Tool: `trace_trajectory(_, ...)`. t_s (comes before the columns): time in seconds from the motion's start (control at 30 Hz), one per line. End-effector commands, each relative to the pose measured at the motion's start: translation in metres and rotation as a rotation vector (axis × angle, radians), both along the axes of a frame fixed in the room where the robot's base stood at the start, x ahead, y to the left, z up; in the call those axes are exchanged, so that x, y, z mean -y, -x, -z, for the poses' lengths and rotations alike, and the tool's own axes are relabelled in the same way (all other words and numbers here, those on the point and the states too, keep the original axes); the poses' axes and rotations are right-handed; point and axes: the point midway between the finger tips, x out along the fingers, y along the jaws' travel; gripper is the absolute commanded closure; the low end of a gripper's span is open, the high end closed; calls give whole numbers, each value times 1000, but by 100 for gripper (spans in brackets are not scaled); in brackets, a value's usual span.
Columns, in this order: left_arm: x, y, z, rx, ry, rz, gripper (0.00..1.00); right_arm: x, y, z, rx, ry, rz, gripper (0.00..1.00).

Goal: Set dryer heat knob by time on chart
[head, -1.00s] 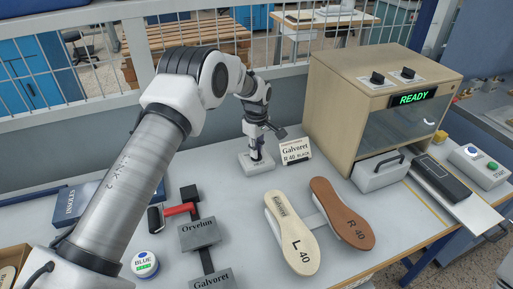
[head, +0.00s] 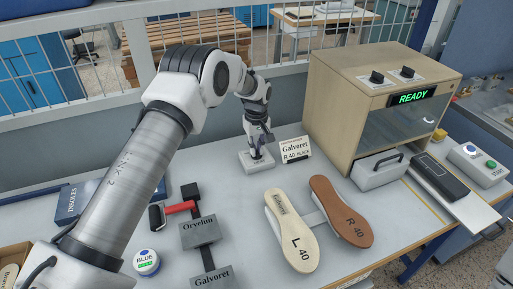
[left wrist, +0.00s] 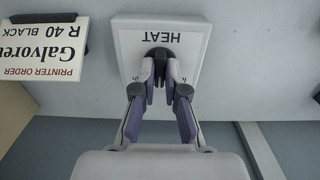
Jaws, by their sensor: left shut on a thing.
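The heat knob (left wrist: 159,55) is dark and stands on a pale plate (left wrist: 128,40) marked HEAT in the left wrist view. In the head view this plate is a small white block (head: 250,166) at the back of the table, and the knob is mostly hidden by the fingers. My left gripper (left wrist: 160,88) has its purple-padded fingers closed on the knob from either side; in the head view it (head: 261,143) points down over the block. I cannot read the knob's setting. No time chart is legible. My right gripper is not in view.
An order card (head: 295,151) reading Galvoret R 40 BLACK stands just right of the block. A wooden cabinet (head: 335,100) with a READY display is further right. Insoles marked L 40 (head: 296,241) and R 40 (head: 341,211) lie in front. Stamps (head: 199,232) and a roller (head: 158,216) lie left.

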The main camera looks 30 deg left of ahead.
Motion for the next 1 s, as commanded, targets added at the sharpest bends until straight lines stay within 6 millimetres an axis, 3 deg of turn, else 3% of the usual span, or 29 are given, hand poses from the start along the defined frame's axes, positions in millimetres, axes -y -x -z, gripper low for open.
trace_trajectory(0.2, 1, 4, 6, -15, 2, -1, 100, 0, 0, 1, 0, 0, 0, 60)
trace_trajectory(0.23, 1, 4, 6, -15, 2, -1, 78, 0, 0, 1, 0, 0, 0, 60)
trace_trajectory(0.27, 1, 4, 6, -14, 2, -1, 67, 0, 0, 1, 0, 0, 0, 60)
trace_trajectory(0.3, 1, 4, 6, -13, 1, -1, 64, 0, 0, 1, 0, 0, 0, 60)
trace_trajectory(0.73, 0, 1, -5, -2, 1, -2, 64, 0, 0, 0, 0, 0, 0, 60)
trace_trajectory(0.87, 0, 0, -27, -1, 1, -2, 64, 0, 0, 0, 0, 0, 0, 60)
trace_trajectory(1.0, 0, 0, -64, -1, 1, -2, 64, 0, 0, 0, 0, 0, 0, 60)
